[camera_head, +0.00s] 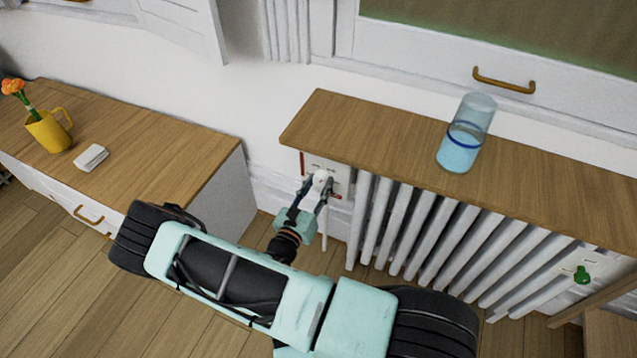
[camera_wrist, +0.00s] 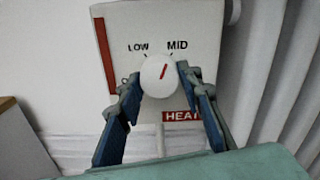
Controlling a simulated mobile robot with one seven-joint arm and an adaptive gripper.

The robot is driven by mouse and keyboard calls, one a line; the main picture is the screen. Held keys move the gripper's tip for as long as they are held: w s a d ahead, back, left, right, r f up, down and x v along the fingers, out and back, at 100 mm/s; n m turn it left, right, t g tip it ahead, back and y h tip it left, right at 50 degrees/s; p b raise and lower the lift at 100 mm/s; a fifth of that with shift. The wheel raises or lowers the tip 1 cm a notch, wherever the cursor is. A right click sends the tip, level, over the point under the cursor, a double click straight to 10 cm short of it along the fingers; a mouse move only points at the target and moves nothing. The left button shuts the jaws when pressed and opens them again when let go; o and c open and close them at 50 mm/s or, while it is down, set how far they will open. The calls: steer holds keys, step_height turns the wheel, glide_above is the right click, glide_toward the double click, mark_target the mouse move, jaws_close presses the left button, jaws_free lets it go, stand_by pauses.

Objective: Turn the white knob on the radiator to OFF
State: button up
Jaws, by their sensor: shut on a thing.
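The white knob (camera_wrist: 155,78) sits on a white plate (camera_wrist: 200,28) at the left end of the radiator (camera_head: 428,228). The plate carries the labels LOW, MID and a red HEAT label, partly covered. The knob's red mark tilts up and slightly right, toward MID. No OFF label is readable; my left finger covers part of the plate's lower left. My gripper (camera_wrist: 157,92) is shut on the knob, with one finger at each side. In the head view the knob (camera_head: 320,177) shows between the fingertips of my gripper (camera_head: 318,187).
A wooden shelf (camera_head: 400,135) runs above the radiator and bears a glass of blue liquid (camera_head: 461,152). A green knob (camera_head: 582,274) is at the radiator's right end. A wooden-topped cabinet (camera_head: 150,130) stands at left with a yellow mug (camera_head: 48,132) and a white object (camera_head: 91,158).

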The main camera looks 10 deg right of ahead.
steer(key=n+p, duration=0.1)
steer(key=n, duration=0.5)
steer(key=shift+p, duration=0.3)
steer(key=n, duration=0.6)
steer(key=shift+d+r+n+p, duration=0.1)
steer(key=shift+n+p, duration=0.2)
steer(key=shift+n, duration=0.1)
steer(key=n, duration=1.2)
steer(key=shift+r+n, duration=0.15)
steer(key=shift+n, duration=0.15)
steer(key=o, duration=1.2)
steer(key=shift+c, duration=0.2)
steer(key=v, duration=0.7)
steer(key=shift+s, duration=0.25)
